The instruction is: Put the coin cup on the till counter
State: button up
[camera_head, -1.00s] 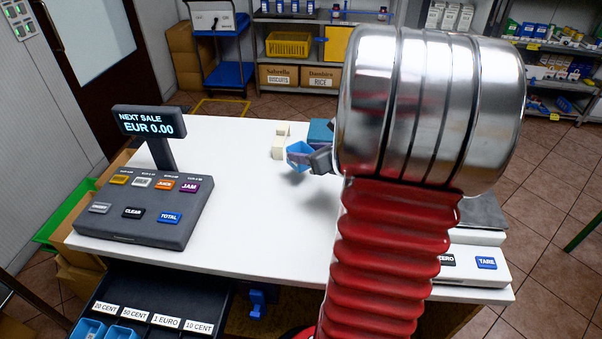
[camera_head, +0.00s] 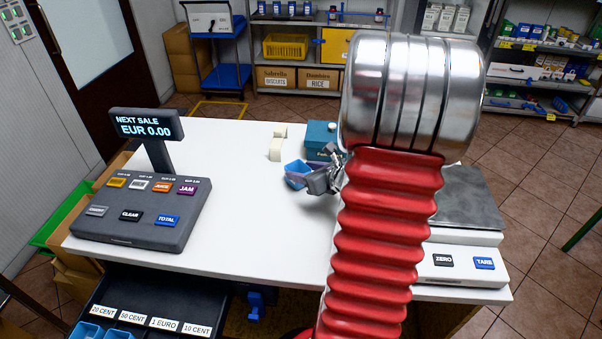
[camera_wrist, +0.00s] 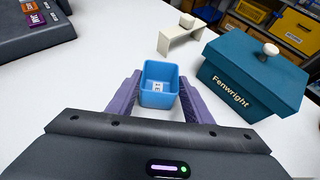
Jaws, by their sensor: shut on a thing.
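The coin cup (camera_head: 297,168) is a small open blue box. It also shows in the wrist view (camera_wrist: 159,97), roughly upright, with a small white label inside. My gripper (camera_head: 312,177) is shut on it, with purple fingers on its left and right sides in the wrist view (camera_wrist: 158,98). The till counter (camera_head: 245,205) is white, and the cup is over or on its middle part. Whether the cup's base touches the counter I cannot tell. My arm hides part of the counter's right side.
A teal box marked Fenwright (camera_wrist: 255,80) stands close to the right of the cup. A small cream stand (camera_head: 276,149) is just behind it. The till (camera_head: 145,210) is at the left, the scale (camera_head: 465,255) at the right. The counter between till and cup is clear.

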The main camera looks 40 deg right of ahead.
jog(key=shift+f, duration=0.1)
jog(key=o, duration=1)
jog(key=v, duration=1.2)
jog(key=shift+a, duration=0.1)
dwell(0.5)
